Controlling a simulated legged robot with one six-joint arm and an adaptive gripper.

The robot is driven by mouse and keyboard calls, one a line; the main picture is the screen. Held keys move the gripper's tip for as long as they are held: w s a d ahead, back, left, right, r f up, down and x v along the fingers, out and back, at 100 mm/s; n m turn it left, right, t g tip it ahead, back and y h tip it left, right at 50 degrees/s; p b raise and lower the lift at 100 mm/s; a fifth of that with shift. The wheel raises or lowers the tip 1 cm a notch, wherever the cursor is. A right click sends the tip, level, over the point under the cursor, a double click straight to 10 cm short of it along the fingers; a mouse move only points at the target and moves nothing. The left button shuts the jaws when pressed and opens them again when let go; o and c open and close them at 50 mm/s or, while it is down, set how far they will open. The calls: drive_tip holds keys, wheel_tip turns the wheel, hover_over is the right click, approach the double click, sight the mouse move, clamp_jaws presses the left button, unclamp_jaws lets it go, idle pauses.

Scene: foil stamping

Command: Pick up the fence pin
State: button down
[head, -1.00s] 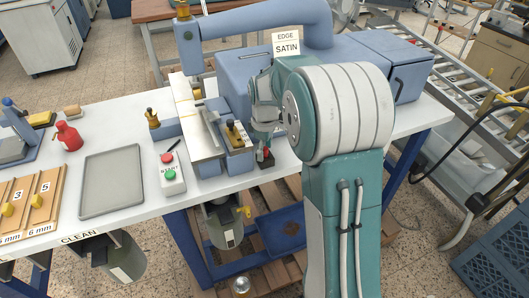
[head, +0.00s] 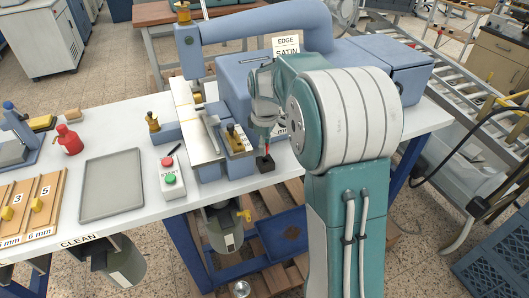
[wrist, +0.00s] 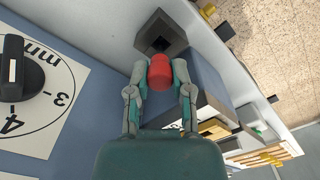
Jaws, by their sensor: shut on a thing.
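The fence pin has a red head and shows in the wrist view (wrist: 160,72) between my two fingertips. My gripper (wrist: 160,88) is shut on it. In the head view my gripper (head: 267,136) is above the small black holder block (head: 266,165), with a bit of the red pin (head: 267,149) showing below the fingers. In the wrist view the block (wrist: 160,35) has a dark square hole and lies just beyond the pin. The pin's lower end is hard to make out.
The blue machine with the EDGE SATIN sign (head: 286,46) stands close behind my gripper. A brass-knobbed clamp (head: 236,138) is just left of the block. A red and green button box (head: 171,177) and grey tray (head: 112,184) are farther left. The table's front edge is near.

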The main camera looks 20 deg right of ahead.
drive_tip(key=s+a+r, duration=0.2)
drive_tip(key=s+r, duration=0.8)
drive_tip(key=s, duration=0.3)
drive_tip(key=shift+s, duration=0.4)
drive_tip(key=shift+a+r, duration=0.1)
drive_tip(key=shift+r, duration=0.15)
drive_tip(key=shift+r, duration=2.4)
drive_tip(key=w+a, duration=0.2)
drive_tip(key=w, duration=0.5)
drive_tip(key=w+a, duration=0.3)
drive_tip(key=w, duration=0.4)
drive_tip(key=shift+w, duration=0.4)
drive_tip(key=shift+f, duration=0.15)
drive_tip(key=shift+d+f, duration=0.1)
drive_tip(key=shift+f, duration=2.8)
